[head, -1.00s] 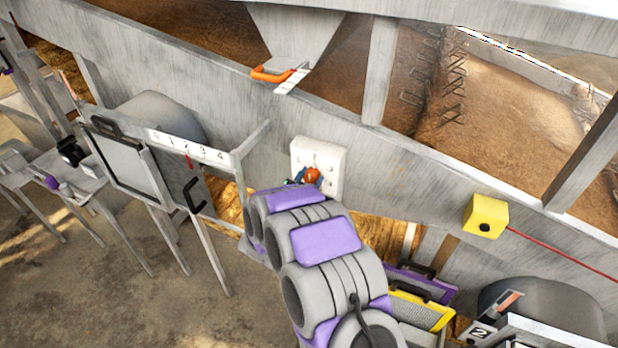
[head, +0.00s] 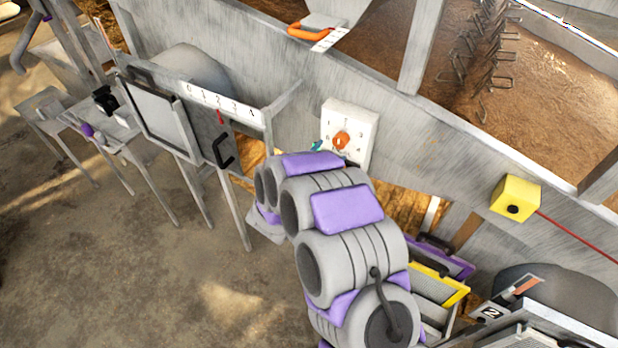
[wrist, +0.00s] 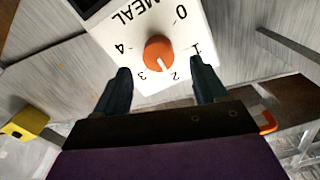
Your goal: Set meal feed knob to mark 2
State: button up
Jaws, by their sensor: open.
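The meal feed knob (wrist: 158,52) is an orange round knob on a white dial panel (wrist: 120,42), seen upside down in the wrist view. Its white pointer line points down and slightly right, toward the printed 2 (wrist: 174,75), between the 3 and the 1. My gripper (wrist: 162,80) is open and empty. Its two dark fingers stand apart in front of the panel, below and to either side of the knob. In the head view the knob (head: 341,141) shows on its panel (head: 361,125); my arm hides most of the gripper, with a teal fingertip showing left of the knob.
A numbered slide gate with a black handle (head: 222,150) stands left of the panel. An orange handle (head: 309,31) is above it. A yellow box (head: 515,198) with a red cord is on the wall to the right. Yellow-framed and purple-framed screens (head: 440,285) stand lower right.

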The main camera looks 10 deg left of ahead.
jog(key=v, duration=1.1)
jog(key=shift+s, duration=0.25)
jog(key=shift+a+f, duration=0.1)
jog(key=shift+a, duration=0.05)
